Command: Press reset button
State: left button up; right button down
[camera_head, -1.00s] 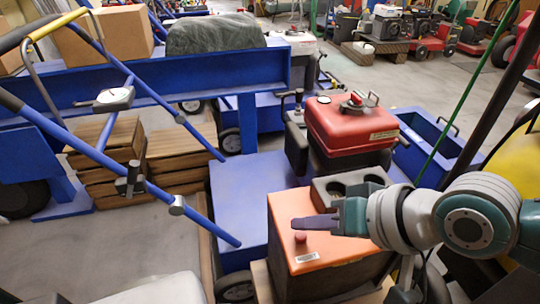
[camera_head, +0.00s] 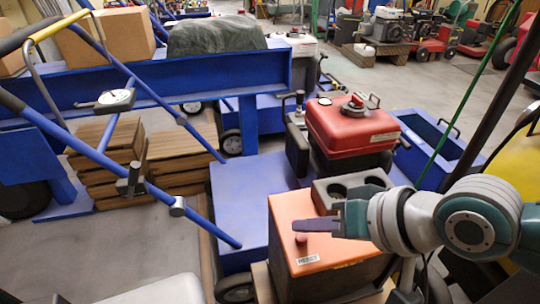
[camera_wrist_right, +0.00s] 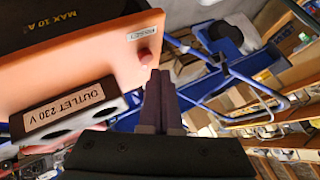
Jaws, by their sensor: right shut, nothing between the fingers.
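The reset button (camera_head: 301,239) is a small red knob on the orange top of a box (camera_head: 345,246). In the right wrist view the button (camera_wrist_right: 146,57) stands up from the orange panel beside a small label (camera_wrist_right: 141,33), which seems to read RESET. My right gripper (camera_head: 296,224) is shut and empty, its dark fingers just above the button in the head view. In the wrist view the fingertips (camera_wrist_right: 160,76) are close beside the button; I cannot tell whether they touch it. My left gripper is not in view.
A grey outlet block (camera_head: 350,187), labelled OUTLET 230 V in the wrist view (camera_wrist_right: 66,112), stands on the box's far side. A red tank (camera_head: 350,126) is behind it. Blue frame tubes (camera_head: 120,170) cross the left.

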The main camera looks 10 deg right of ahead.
dwell(0.3)
jog(key=shift+f+b, duration=0.3)
jog(key=shift+f, duration=0.15)
dwell(0.3)
jog(key=shift+f+b, duration=0.35)
jog(key=shift+f, duration=0.1)
jog(key=shift+r, duration=0.1)
dwell(0.5)
jog(key=shift+r+p, duration=0.7)
jog(key=shift+p, duration=0.15)
jog(key=shift+r, duration=0.1)
